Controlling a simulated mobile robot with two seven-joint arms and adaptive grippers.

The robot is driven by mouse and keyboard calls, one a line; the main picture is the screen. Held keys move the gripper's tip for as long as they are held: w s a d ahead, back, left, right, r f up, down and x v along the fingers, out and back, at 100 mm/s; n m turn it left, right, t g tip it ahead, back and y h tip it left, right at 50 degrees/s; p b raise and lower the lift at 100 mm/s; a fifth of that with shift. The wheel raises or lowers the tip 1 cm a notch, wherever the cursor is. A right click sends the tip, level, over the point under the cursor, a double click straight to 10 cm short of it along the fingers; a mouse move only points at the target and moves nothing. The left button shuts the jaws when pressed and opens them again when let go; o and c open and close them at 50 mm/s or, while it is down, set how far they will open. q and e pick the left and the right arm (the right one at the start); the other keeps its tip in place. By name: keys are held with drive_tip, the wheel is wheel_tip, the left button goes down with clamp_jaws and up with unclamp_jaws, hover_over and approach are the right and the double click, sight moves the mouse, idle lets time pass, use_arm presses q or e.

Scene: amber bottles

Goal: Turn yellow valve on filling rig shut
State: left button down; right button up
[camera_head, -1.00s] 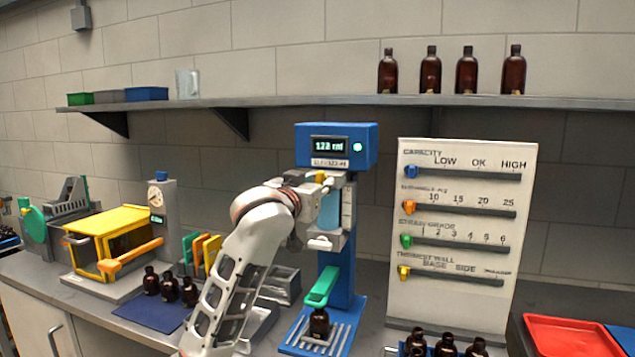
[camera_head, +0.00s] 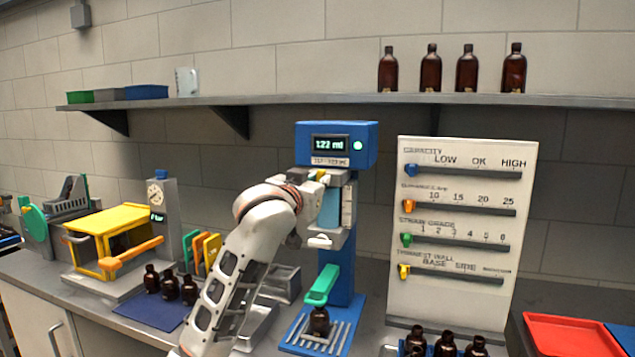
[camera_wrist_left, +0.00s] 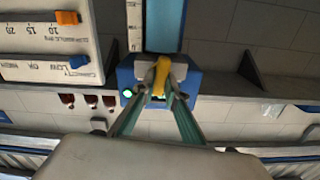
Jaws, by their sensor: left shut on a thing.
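The filling rig (camera_head: 350,142) is a blue column with a display that seems to read 122 ml. Its yellow valve (camera_wrist_left: 160,74) shows in the left wrist view between my fingertips. In the head view only a small bit of yellow shows beside my gripper. My left gripper (camera_wrist_left: 158,86) is shut on the valve; in the head view the gripper (camera_head: 318,176) is at the rig's upper front, largely hidden by my own wrist. A small amber bottle (camera_head: 320,320) stands upright on the rig's slatted base, below the green lever (camera_head: 321,284). My right gripper is out of view.
A white slider board (camera_head: 460,300) stands right of the rig. Several amber bottles (camera_head: 445,343) stand in front of it. A yellow-framed box (camera_head: 110,222) and a blue mat (camera_head: 140,313) with bottles lie left. A shelf (camera_head: 330,100) runs above.

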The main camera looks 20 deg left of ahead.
use_arm(q)
drive_tip(key=m, duration=1.6)
drive_tip(key=shift+d+f, duration=0.25)
drive_tip(key=shift+f, duration=0.05)
drive_tip(key=shift+m, duration=0.3)
drive_tip(key=c, duration=2)
unclamp_jaws()
drive_tip(key=shift+c, duration=0.2)
drive_tip(key=s, duration=1.2)
drive_tip(key=shift+a, duration=0.2)
